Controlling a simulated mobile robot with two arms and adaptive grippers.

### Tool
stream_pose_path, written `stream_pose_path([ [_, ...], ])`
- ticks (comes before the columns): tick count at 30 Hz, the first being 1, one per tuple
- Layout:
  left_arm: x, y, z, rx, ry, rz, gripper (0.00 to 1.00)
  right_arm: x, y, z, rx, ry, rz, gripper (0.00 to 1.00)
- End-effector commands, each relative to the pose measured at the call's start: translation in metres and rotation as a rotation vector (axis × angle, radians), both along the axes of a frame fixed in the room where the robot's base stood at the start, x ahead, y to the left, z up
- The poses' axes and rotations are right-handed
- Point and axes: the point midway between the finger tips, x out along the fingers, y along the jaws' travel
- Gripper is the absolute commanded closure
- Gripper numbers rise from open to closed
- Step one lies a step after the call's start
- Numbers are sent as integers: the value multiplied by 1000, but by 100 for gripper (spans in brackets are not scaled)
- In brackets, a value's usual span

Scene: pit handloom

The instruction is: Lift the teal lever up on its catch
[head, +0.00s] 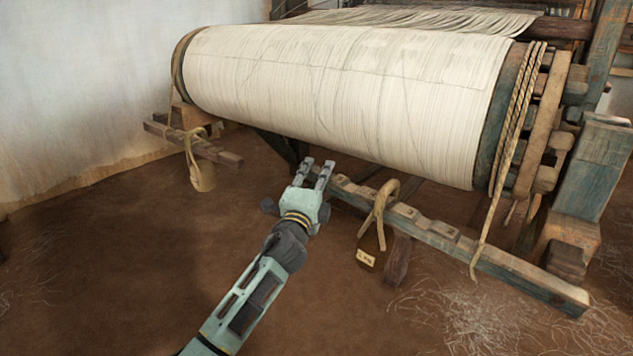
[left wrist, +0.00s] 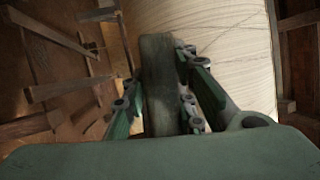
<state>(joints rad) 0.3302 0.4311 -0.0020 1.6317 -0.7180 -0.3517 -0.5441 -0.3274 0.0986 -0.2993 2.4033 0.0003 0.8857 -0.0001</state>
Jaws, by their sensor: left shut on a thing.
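The teal lever (head: 440,240) is a long, worn wooden bar, low in front of the loom's warp beam. It slopes from its far left end down to the front right. My left gripper (head: 318,168) is at the lever's left end, with its fingers around the bar. In the left wrist view the lever's dark green end (left wrist: 160,85) stands between the two fingers, and the gripper is shut on it. I cannot make out the catch for certain. My right gripper is not in view.
The cream warp roll (head: 345,90) lies above and behind the lever. A rope loop (head: 379,212) with a tagged weight hangs on the lever. A toothed wooden wheel (head: 545,130) is at right. The left floor is clear.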

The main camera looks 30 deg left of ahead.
Motion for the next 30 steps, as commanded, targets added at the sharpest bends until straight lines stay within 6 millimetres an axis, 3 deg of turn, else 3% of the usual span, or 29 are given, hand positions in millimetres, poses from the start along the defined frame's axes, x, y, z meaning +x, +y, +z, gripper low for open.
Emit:
stream_pose_path([
  [2, 0, -1, 8, 0, -4, -3, 100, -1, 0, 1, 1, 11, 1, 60],
  [11, 0, -1, 1, -3, 4, -2, 100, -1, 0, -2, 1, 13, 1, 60],
  [12, 0, -1, 1, -3, 4, -2, 74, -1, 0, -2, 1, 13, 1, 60],
  [18, 0, -1, 0, -2, 7, -2, 56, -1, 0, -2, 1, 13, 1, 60],
  [30, -4, -2, -1, 1, 7, 0, 55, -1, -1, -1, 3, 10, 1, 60],
])
